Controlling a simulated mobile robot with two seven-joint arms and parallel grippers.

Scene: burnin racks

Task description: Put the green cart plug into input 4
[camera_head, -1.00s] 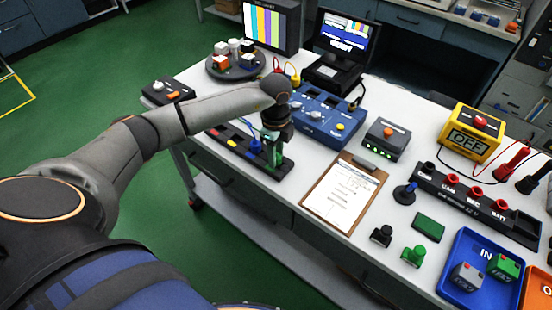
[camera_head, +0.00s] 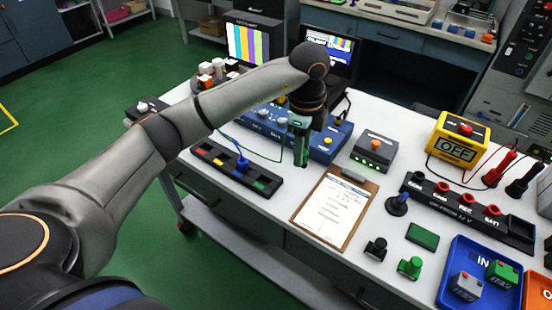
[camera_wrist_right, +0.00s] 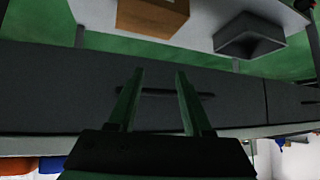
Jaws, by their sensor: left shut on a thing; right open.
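My left gripper (camera_head: 301,152) is shut on the green cart plug, which is mostly hidden between the green fingers. A thin green cable runs from there to the left. The gripper is in the air, in front of the right part of the blue panel box (camera_head: 338,150) in the head view. The arm and gripper cover part of the box, and its input labels are too small to read. The black cart strip (camera_head: 222,160) has coloured marks and a blue plug (camera_head: 242,165) standing in it. My right gripper (camera_wrist_right: 158,100) is open and empty, facing grey drawer fronts.
A clipboard (camera_head: 322,228) lies right of the strip. A grey box with an orange button (camera_head: 374,150), a yellow OFF meter (camera_head: 459,138) and a black socket strip (camera_head: 470,213) stand further right. A green stamp-like piece (camera_head: 410,268) is near the front edge.

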